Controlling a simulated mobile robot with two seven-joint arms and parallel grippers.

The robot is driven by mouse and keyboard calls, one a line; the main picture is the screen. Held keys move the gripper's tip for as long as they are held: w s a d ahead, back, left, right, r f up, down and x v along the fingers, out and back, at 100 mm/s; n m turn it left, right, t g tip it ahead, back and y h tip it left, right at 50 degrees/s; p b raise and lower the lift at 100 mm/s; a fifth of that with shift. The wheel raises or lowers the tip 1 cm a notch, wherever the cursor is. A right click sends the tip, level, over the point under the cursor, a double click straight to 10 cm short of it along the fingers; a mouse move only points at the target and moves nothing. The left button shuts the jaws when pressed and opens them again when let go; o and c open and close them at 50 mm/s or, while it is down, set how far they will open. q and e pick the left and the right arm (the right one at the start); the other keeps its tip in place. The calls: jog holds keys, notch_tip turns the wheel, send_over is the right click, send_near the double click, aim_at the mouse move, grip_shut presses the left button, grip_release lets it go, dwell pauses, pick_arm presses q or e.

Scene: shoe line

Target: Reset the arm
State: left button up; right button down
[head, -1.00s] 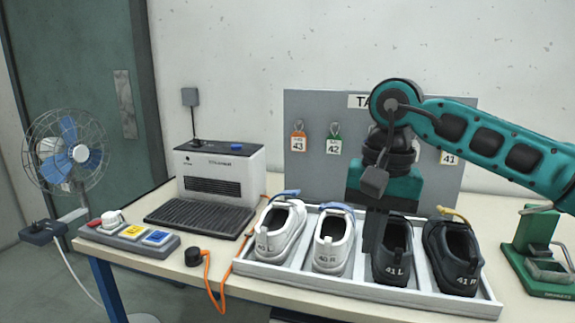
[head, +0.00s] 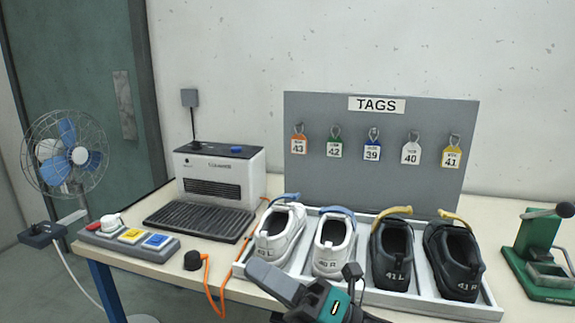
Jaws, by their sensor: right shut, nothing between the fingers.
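My right gripper (head: 262,270) is low in the head view, in front of the shoe tray's near edge. Its grey fingers point up and left, are shut and hold nothing. Part of my right arm hides the front of the tray (head: 425,302). My left gripper is not in view. In the tray stand two white shoes with blue loops, a left one (head: 268,250) and a right one (head: 322,262), and two black shoes with yellow loops, 41 L (head: 390,270) and 41 R (head: 463,283).
A grey tag board (head: 390,190) with several hanging tags stands behind the tray. A white boxy machine (head: 222,185) and a button panel (head: 128,242) are on the left, with an orange cable (head: 207,285). A green press (head: 535,245) stands at the right.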

jog(key=w+d+f+m+t+h, duration=0.1)
jog(key=d+f+m+t+h, duration=0.55)
jog(key=m, duration=0.55)
jog(key=d+f+m+t+h, duration=0.3)
jog(key=d+f+m+h, duration=0.2)
jog(key=f+m+h, duration=0.5)
jog(key=s+d+f+m+g+h, duration=0.2)
jog(key=s+d+f+m+g, duration=0.1)
jog(key=s+f+m, duration=0.3)
jog(key=s+d+f+m+g+h, duration=0.2)
jog(key=s+d+f+m, duration=0.4)
jog(key=f, duration=0.4)
jog(key=shift+s+m+g+p, duration=0.35)
jog(key=shift+s+m+g, duration=0.1)
jog(key=shift+g, duration=0.2)
